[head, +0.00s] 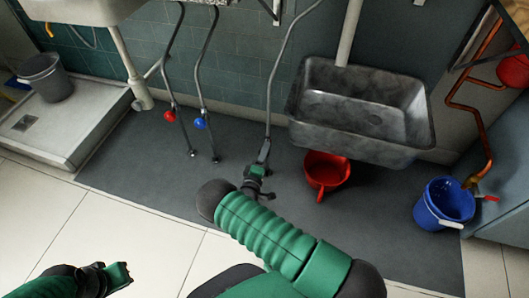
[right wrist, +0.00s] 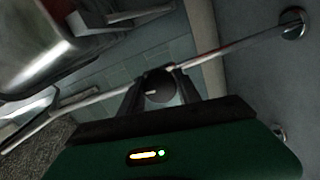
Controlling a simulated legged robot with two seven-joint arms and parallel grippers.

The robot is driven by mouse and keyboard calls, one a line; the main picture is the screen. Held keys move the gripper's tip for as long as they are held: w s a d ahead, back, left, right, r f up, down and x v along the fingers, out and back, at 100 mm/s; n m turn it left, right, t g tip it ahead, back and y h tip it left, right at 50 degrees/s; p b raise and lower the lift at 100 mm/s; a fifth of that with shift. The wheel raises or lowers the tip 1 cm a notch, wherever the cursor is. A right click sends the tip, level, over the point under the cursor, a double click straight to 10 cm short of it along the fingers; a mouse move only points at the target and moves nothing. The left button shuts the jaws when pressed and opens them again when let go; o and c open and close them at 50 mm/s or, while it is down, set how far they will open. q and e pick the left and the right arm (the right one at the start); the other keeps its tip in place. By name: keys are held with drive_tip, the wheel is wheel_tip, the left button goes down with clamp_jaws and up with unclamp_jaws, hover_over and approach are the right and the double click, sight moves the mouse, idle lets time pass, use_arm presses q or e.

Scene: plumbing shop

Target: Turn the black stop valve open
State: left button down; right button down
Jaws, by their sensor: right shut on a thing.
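The black stop valve is a round dark knob (right wrist: 160,84) between the fingers of my right gripper (right wrist: 161,90) in the right wrist view. It sits on a thin metal pipe that crosses that view at a slant. A small pale mark shows on the knob's face. In the head view my right gripper (head: 262,160) is at the lower end of the third grey pipe (head: 270,95), and hides the valve there. The gripper is shut on the knob. My left gripper (head: 118,275) is low at the left, away from the pipes; its finger gap is unclear.
A red valve knob (head: 170,115) and a blue one (head: 200,123) are on pipes to the left. A grey metal sink (head: 362,145) hangs right of my gripper, with a red bucket (head: 326,185) below. A blue bucket (head: 432,215) stands farther right.

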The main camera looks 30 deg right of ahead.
drive_tip(key=shift+w+a+f+n, duration=0.15)
drive_tip(key=shift+a+n, duration=0.15)
drive_tip(key=shift+n, duration=0.1)
drive_tip(key=c, duration=0.9)
unclamp_jaws()
drive_tip(key=shift+o, duration=0.2)
drive_tip(key=shift+d, duration=0.1)
